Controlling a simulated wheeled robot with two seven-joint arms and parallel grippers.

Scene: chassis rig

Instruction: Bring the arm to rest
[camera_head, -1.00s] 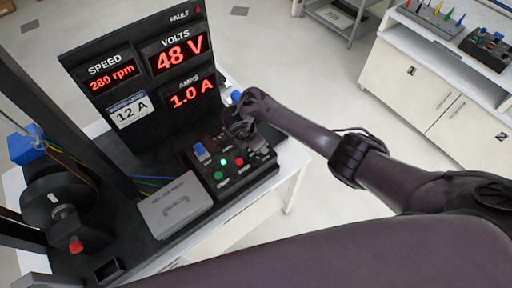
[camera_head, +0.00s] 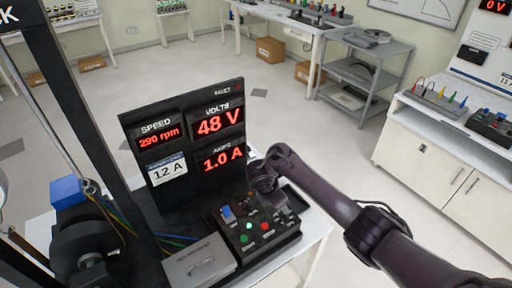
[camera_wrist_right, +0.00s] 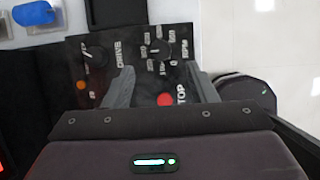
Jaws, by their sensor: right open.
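My right arm reaches in from the right in the head view, and its gripper (camera_head: 272,194) is over the back of the black control box (camera_head: 272,240). In the right wrist view the two grey fingers (camera_wrist_right: 163,88) stand apart, with nothing held between them. The red STOP button (camera_wrist_right: 165,99) shows between the fingers, and the DRIVE knob (camera_wrist_right: 94,52) and RPM knob (camera_wrist_right: 159,49) lie beyond them. I cannot tell whether a fingertip touches the box. My left gripper is not in view.
A black display panel (camera_head: 186,188) stands behind the box, reading 290 rpm, 48 V and 1.0 A. A grey case (camera_head: 200,262) lies left of the box. A black post (camera_head: 85,110) rises at left. Open floor (camera_head: 330,150) separates the rig from a white cabinet (camera_head: 425,150).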

